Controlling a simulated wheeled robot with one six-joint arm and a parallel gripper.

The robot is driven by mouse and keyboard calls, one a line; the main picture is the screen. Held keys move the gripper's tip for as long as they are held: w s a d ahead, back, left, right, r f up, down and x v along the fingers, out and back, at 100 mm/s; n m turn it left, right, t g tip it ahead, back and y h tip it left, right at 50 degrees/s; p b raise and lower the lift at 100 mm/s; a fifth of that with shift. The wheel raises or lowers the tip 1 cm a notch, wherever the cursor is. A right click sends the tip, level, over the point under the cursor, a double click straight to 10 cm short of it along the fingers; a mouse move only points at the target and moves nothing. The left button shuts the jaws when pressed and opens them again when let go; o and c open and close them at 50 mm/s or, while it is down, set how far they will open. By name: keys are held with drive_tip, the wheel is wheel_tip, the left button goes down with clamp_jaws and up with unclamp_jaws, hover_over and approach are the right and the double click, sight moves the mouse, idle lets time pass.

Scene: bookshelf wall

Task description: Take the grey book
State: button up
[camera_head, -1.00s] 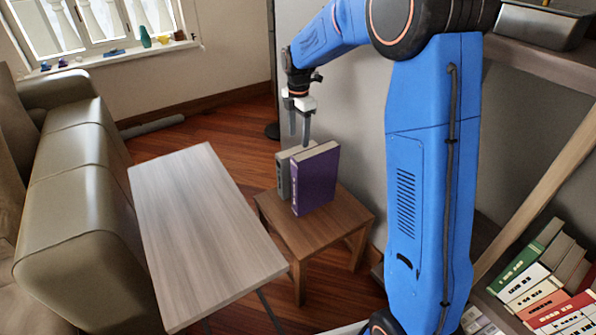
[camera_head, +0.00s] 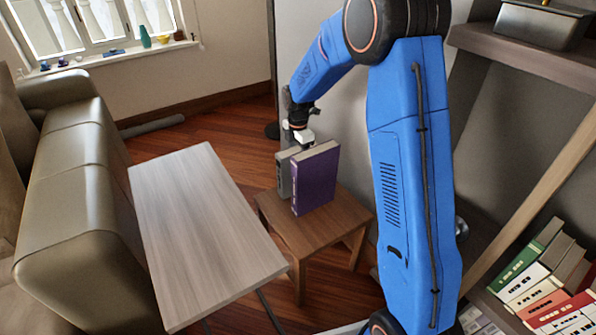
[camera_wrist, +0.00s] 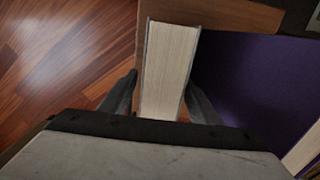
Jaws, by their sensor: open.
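The grey book (camera_head: 283,176) stands upright on the small brown side table (camera_head: 318,227), partly hidden behind a purple book (camera_head: 316,181) in the head view. In the wrist view, the grey book (camera_wrist: 169,65) shows its cream page edges from above. My gripper (camera_wrist: 162,98) is open, with one finger on each side of the grey book. The right finger is between the grey book and the purple book (camera_wrist: 250,85). In the head view my gripper (camera_head: 294,150) is low over the books, and its fingertips are hidden. I cannot tell whether the fingers touch the grey book.
A light wood table (camera_head: 200,235) stands left of the side table, with a sofa (camera_head: 75,190) beyond it. A wall is close behind the books. A shelf with several books (camera_head: 545,285) is at the right.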

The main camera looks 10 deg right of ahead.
wheel_tip(320, 180, down, 2)
drive_tip(key=shift+f, duration=0.1)
drive_tip(key=shift+c, duration=0.7)
clamp_jaws()
